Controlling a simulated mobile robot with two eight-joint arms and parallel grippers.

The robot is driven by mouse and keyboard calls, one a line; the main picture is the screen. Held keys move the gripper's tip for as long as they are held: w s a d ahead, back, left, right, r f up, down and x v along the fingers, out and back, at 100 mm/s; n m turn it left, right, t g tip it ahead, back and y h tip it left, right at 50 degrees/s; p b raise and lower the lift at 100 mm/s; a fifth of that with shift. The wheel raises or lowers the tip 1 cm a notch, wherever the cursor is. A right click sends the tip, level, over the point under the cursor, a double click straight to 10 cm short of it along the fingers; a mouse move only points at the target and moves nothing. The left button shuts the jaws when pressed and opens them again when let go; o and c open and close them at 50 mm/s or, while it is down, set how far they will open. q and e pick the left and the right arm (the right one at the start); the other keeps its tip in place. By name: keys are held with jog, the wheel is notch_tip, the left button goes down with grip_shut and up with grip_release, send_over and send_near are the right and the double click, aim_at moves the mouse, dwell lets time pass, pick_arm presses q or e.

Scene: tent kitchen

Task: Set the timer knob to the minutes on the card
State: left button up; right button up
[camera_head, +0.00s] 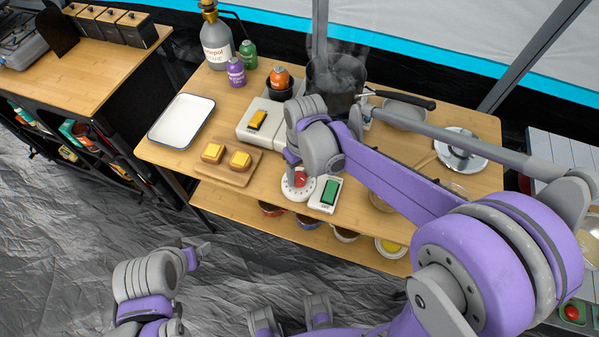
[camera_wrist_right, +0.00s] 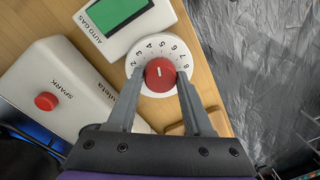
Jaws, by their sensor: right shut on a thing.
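The timer is a white round dial (camera_wrist_right: 146,88) with printed numbers and a red knob (camera_wrist_right: 160,75) at its centre. In the head view the red knob (camera_head: 300,179) is partly covered by my right gripper (camera_head: 293,167). In the right wrist view my right gripper (camera_wrist_right: 159,80) is shut on the knob, with one finger on each side. The knob's white mark points up, at about the 5. I cannot make out a card with minutes in either view. My left gripper (camera_head: 197,254) hangs low at the left, apart from the table; its jaws are too small to read.
A white device with a green screen (camera_head: 330,192) lies beside the timer. The stove (camera_head: 250,133) with a dark steaming pot (camera_head: 335,82) stands behind. A wooden board (camera_head: 226,173) with topped bread pieces and a white tray (camera_head: 182,120) are left. A bare table strip lies in front.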

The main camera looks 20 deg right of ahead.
aim_at(302, 175)
grip_shut()
jog(key=shift+m, duration=1.2)
jog(key=o, duration=1.2)
grip_release()
jog(key=r, duration=1)
jog(key=shift+d+r+p, duration=0.3)
jog(key=shift+r, duration=0.1)
